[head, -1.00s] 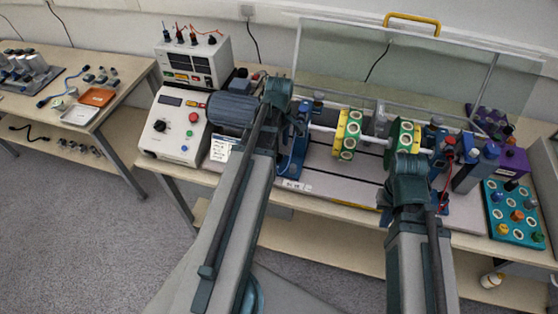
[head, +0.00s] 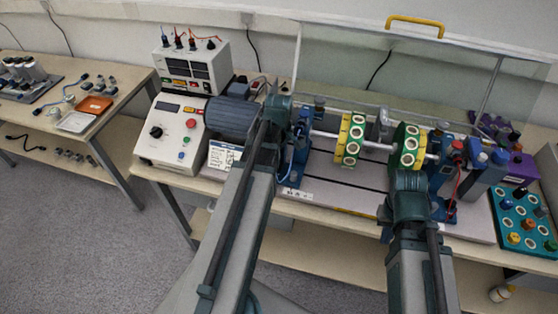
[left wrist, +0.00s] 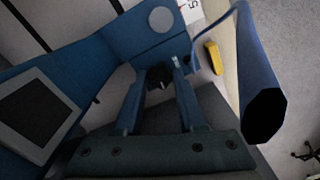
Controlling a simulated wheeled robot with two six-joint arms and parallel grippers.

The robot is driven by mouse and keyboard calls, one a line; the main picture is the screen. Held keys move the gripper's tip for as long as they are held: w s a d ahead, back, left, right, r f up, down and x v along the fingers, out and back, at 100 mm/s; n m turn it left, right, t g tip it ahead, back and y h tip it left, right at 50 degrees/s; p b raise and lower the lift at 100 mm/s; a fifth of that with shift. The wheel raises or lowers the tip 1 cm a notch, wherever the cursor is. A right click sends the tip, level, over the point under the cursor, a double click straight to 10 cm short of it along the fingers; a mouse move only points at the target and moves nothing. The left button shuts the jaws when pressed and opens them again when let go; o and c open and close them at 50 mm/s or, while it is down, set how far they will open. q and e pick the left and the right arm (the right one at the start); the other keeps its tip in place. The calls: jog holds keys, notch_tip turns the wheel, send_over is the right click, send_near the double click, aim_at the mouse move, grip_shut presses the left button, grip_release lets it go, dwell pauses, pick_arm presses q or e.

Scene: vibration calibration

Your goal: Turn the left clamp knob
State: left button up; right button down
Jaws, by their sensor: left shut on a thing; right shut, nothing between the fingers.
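In the left wrist view, the two fingers of my left gripper (left wrist: 160,82) are closed on a small dark knob (left wrist: 158,77), the left clamp knob, beside a blue clamp block (left wrist: 150,35). In the head view, the left blue bearing clamp (head: 299,150) stands at the left end of the shaft; my left gripper (head: 281,110) is in front of it and hides the knob. My right gripper (head: 410,183) is shut and empty in front of the right bearing stand (head: 440,175); its fingertips are mostly hidden by the wrist.
A shaft carries two green and yellow discs (head: 350,140) (head: 407,147). A clear guard with a yellow handle (head: 415,22) stands raised behind. A control box (head: 173,135) is left of the motor (head: 231,117). A teal board of weights (head: 522,212) lies right.

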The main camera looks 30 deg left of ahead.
pick_arm(q)
grip_shut()
jog(key=m, duration=0.7)
jog(key=shift+m, duration=0.3)
jog(key=m, duration=0.4)
jog(key=shift+s+m, duration=0.1)
jog(key=shift+m, duration=1.8)
